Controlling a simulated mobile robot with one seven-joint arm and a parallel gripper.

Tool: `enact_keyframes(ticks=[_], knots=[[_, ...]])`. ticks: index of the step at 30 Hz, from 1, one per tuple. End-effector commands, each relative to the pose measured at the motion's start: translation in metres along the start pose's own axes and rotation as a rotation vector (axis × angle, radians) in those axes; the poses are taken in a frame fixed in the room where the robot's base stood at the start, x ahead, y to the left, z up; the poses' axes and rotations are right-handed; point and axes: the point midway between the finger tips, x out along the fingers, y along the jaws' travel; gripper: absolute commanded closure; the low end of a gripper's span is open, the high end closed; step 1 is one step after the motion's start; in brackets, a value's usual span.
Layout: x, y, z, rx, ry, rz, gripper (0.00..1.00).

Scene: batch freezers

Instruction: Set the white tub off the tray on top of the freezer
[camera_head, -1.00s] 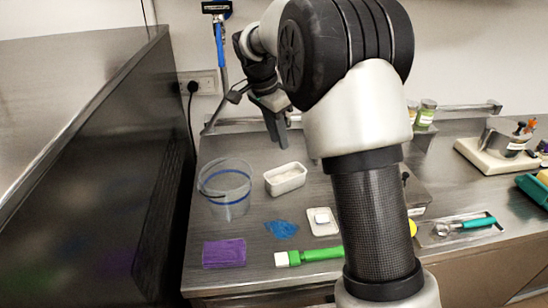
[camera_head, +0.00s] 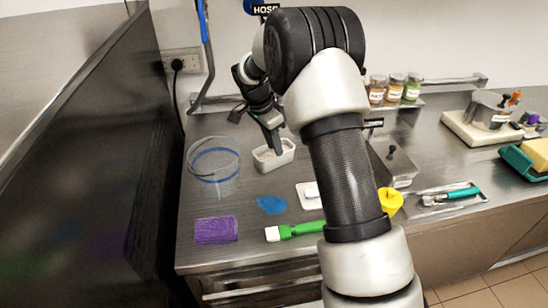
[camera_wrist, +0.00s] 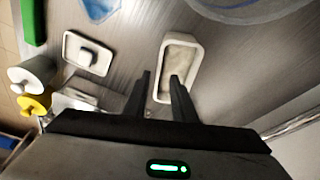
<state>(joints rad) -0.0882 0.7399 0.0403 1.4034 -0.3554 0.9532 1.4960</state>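The white tub (camera_head: 262,166) is a small open rectangular container on the steel counter, with pale contents. It also shows in the wrist view (camera_wrist: 165,92). My gripper (camera_head: 277,147) points down at the tub, its tips overlapping the tub's opening in the head view. In the wrist view my gripper (camera_wrist: 161,76) is open with nothing clearly between the fingers; one finger overlaps the tub, the other is beside its left wall. I cannot tell whether they touch it. A small white tray (camera_head: 305,204) with a white block lies nearby; the tub is not on it.
A clear bucket (camera_head: 212,178) stands left of the tub. A blue cloth (camera_head: 271,204), purple sponge (camera_head: 216,230) and green-handled brush (camera_head: 300,230) lie nearer the front. A tall dark panel (camera_head: 80,180) borders the counter's left; a steel container (camera_head: 395,165) stands right.

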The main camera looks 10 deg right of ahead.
Motion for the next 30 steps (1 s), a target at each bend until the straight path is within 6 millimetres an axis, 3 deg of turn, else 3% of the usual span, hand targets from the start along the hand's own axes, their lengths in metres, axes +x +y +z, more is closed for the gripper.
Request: enact_keyframes(ticks=[11, 17, 22, 30], knots=[[0.048, 0.001, -0.001, 0.0, -0.001, 0.0, 0.76], [0.049, 0.0, -0.001, 0.0, -0.001, -0.001, 0.76], [0.049, 0.001, -0.001, 0.0, 0.0, -0.001, 1.0], [0.048, 0.0, -0.002, 0.0, 0.0, -0.002, 1.0]])
